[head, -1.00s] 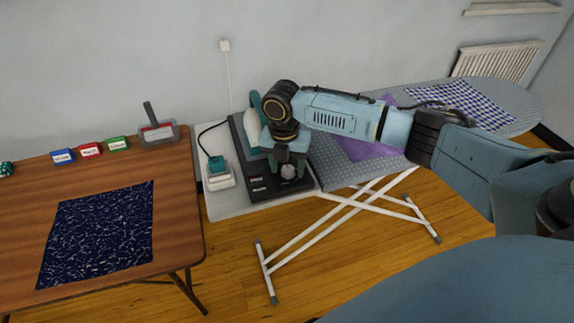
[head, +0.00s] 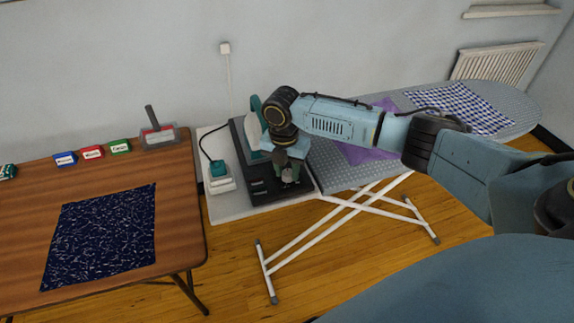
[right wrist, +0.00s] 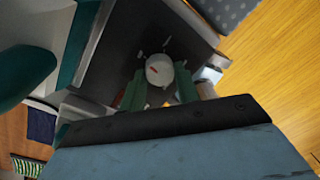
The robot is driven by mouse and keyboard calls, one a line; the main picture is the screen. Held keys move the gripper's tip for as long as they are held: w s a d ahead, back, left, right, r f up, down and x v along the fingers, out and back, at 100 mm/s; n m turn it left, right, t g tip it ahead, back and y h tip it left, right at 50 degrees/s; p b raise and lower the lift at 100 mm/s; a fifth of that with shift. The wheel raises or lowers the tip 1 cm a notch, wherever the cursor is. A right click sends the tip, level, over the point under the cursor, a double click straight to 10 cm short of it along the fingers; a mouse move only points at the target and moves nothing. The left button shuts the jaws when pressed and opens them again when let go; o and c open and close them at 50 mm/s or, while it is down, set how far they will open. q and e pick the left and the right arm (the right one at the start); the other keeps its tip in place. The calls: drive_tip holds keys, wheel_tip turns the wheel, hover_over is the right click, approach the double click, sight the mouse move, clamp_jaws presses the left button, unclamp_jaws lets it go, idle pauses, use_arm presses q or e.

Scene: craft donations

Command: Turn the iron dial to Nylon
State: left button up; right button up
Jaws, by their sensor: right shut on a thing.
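The iron dial (right wrist: 160,70) is a pale round knob on a dark panel, with a small red mark on its face. It also shows in the head view (head: 288,176) at the front of the black iron station (head: 238,140). My right gripper (head: 291,173) is over the front of that station, with its green fingers (right wrist: 160,88) closed on both sides of the dial. The teal and white iron (head: 254,122) stands at the back of the station, partly behind my arm. The dial's setting words cannot be read. My left gripper is out of view.
A grey and teal corded unit (head: 219,174) sits left of the station. The ironing board (head: 345,176) carries a purple cloth (head: 366,153) and a checked cloth (head: 458,108). A wooden table (head: 180,205) with a dark blue cloth (head: 101,238) stands at the left.

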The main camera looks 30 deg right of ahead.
sight(287, 170)
drive_tip(key=m+p, duration=0.5)
drive_tip(key=shift+r+p, duration=0.2)
drive_tip(key=shift+p, duration=0.2)
drive_tip(key=m+p, duration=0.2)
drive_tip(key=m, duration=0.1)
drive_tip(key=shift+w+m+y+p, duration=0.1)
drive_tip(key=shift+m+y+p, duration=0.2)
drive_tip(key=shift+m+p, duration=0.1)
drive_tip(key=shift+d+f+m+p, duration=0.15)
drive_tip(key=shift+m+p, duration=0.85)
drive_tip(key=shift+m, duration=0.8)
drive_tip(key=o, duration=1)
drive_tip(key=shift+c, duration=0.2)
wheel_tip(287, 170, up, 13)
drive_tip(key=shift+w+d+r, duration=0.15)
drive_tip(key=shift+w+r, duration=0.05)
drive_tip(key=shift+w, duration=0.2)
